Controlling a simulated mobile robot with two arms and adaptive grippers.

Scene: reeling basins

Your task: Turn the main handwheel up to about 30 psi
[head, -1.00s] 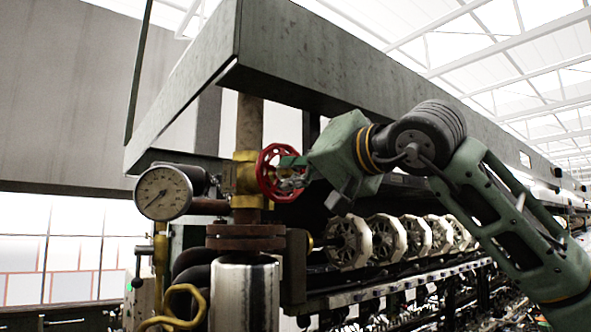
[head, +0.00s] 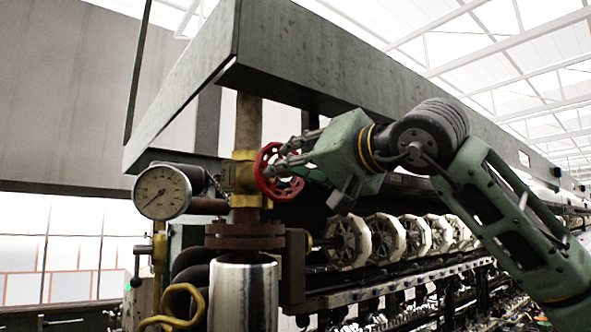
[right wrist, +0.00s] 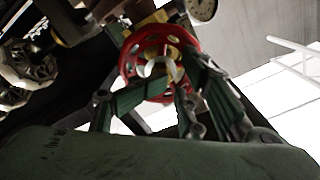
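The red main handwheel (head: 264,184) sits on a brass valve (head: 244,176) on the vertical pipe. It also shows in the right wrist view (right wrist: 128,61). My left gripper is not in view.
A grey metal beam (head: 310,60) runs above the wheel and my right arm. A row of pale round reels (head: 385,238) lies below the gripper. A shiny metal cylinder (head: 243,290) and a yellow curved pipe (head: 188,292) stand below the valve.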

